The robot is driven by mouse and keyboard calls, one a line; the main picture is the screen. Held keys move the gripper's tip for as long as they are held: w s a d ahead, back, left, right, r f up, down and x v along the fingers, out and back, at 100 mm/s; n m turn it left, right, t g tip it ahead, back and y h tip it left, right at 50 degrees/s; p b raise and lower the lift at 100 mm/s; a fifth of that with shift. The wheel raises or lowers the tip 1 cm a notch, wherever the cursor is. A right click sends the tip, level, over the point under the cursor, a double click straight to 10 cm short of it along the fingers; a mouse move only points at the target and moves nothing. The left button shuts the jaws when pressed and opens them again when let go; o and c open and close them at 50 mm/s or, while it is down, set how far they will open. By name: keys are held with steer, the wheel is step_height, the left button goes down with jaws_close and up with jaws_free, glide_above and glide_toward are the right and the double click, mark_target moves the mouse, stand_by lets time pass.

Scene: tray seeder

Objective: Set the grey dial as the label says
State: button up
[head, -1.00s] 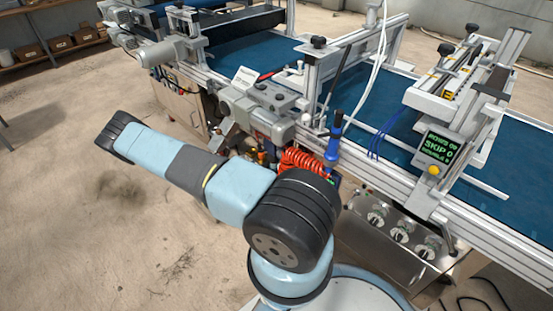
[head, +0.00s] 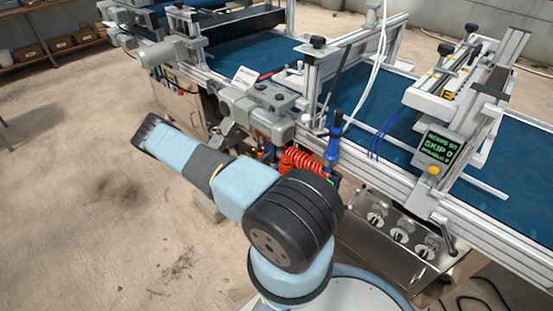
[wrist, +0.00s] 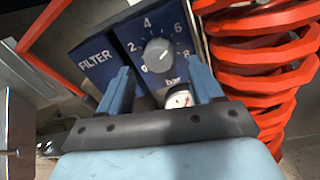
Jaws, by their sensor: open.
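The grey dial (wrist: 158,56) is a round knob on a dark blue panel (wrist: 133,42) in the wrist view. White numbers 0, 2, 4, 6 and 8 run around it, with "bar" below. I cannot tell exactly where its pointer stands. My gripper (wrist: 160,72) is open. Its two blue fingers show at the lower left and lower right of the dial, and I see no contact. In the head view my arm hides the dial and gripper. A white card (head: 245,77) with print too small to read stands on the machine.
A coiled red hose (wrist: 262,65) hangs close to the right finger. A small round gauge (wrist: 180,100) sits below the dial, partly hidden by my gripper. A "FILTER" plate (wrist: 95,60) is at the left. A conveyor (head: 255,52) runs behind my arm.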

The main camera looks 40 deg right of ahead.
mark_target(281, 154)
steer(key=shift+w+d, duration=0.15)
steer(key=shift+d, duration=0.55)
steer(key=shift+w+d, duration=0.1)
steer(key=shift+d, duration=0.55)
steer(key=c, duration=1)
steer(key=shift+a, duration=0.15)
steer(key=shift+c, duration=0.3)
